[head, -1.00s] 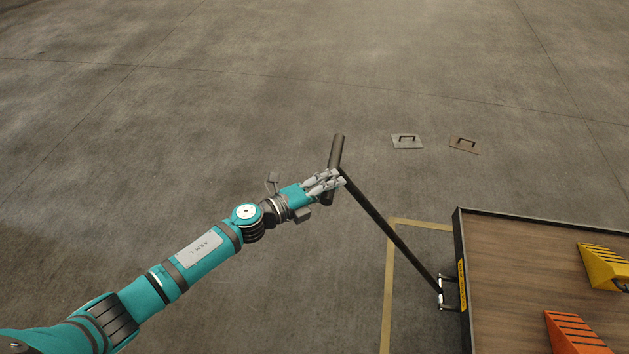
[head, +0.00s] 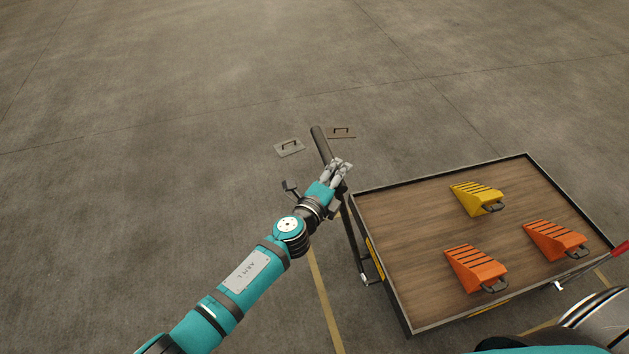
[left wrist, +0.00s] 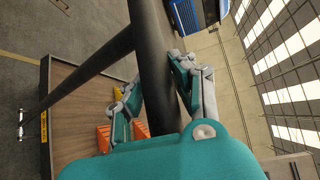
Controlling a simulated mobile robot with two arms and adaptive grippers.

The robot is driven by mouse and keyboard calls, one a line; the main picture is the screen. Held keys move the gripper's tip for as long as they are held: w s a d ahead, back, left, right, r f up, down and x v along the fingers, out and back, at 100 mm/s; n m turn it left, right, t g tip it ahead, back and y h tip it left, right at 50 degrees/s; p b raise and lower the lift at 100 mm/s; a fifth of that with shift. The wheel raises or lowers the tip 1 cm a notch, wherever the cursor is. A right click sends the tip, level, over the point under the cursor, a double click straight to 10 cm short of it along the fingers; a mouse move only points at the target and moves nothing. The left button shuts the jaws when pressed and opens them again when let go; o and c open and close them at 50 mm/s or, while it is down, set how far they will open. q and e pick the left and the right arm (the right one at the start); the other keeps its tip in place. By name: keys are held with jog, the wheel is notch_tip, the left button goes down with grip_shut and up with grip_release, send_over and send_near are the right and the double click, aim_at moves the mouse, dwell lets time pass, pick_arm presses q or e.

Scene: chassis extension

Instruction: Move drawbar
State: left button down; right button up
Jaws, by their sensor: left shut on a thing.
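The drawbar (head: 352,240) is a dark bar with a thick cross handle at its top, hinged low on the left side of a flat cart (head: 437,321). My left gripper (head: 340,174) is shut on the drawbar's handle (head: 320,143), which sticks out past the fingers. In the left wrist view the fingers (left wrist: 160,85) lie on both sides of the dark handle (left wrist: 150,40), and the bar (left wrist: 88,72) runs down left to the hinge. The gripper covers part of the handle in the head view. My right gripper does not show.
The cart's wooden deck carries a yellow wedge (head: 476,197) and two orange wedges (head: 473,266) (head: 553,240). The concrete floor at left is clear.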

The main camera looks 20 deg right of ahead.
pick_arm(q)
jog(key=shift+d+r, duration=0.4)
jog(key=shift+d, duration=0.4)
jog(key=c, duration=1)
grip_release()
jog(key=shift+s+a, duration=0.1)
jog(key=shift+f, duration=0.1)
jog(key=v, duration=1.2)
